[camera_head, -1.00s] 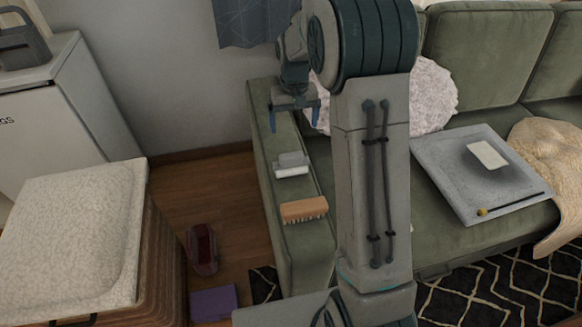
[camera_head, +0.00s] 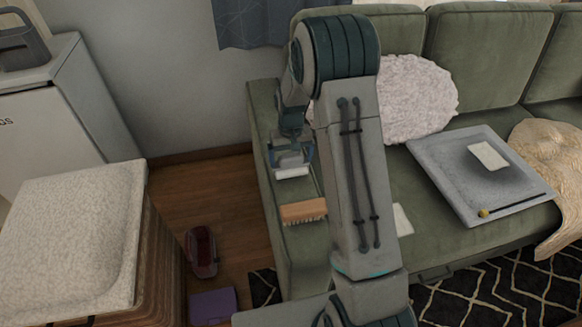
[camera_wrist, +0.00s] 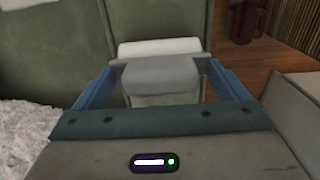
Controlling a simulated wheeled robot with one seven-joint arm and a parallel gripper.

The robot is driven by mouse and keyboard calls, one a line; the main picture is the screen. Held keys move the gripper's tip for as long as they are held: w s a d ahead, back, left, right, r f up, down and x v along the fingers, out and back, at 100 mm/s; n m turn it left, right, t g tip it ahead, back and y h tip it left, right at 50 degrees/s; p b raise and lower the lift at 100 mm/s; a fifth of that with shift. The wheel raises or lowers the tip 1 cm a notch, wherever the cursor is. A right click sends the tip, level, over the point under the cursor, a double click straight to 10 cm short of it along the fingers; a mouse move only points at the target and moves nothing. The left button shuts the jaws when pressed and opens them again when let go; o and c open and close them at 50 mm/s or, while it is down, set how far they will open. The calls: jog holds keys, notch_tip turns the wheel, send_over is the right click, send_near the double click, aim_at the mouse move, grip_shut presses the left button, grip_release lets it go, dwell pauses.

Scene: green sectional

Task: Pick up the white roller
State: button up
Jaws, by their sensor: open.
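The white roller (camera_head: 292,172) lies on the green sofa armrest, and my gripper covers part of it in the head view. In the wrist view the white roller (camera_wrist: 158,47) lies crosswise, with a grey body (camera_wrist: 160,75) on its near side. My gripper (camera_head: 291,160) is over the armrest at the roller. Its blue fingers (camera_wrist: 160,75) are apart, one on each side of the grey body. I cannot tell whether they touch it.
A wooden brush (camera_head: 303,211) lies on the armrest in front of the roller. A grey tray (camera_head: 462,190) with a white card and a stick rests on the seat. A fluffy white pillow (camera_head: 415,98) is right of my arm. A beige-topped hamper (camera_head: 70,220) stands left.

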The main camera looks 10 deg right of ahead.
jog(key=c, duration=1.1)
jog(key=shift+r, duration=0.45)
jog(key=r, duration=0.3)
jog(key=shift+w+d+r, duration=0.1)
jog(key=shift+d+r, duration=0.3)
jog(key=d+r, duration=0.2)
jog(key=d, duration=0.1)
jog(key=d+r, duration=0.2)
jog(key=d, duration=0.2)
jog(key=d+r, duration=0.2)
jog(key=d, duration=0.2)
jog(key=shift+w+r, duration=0.2)
jog(key=shift+w, duration=0.2)
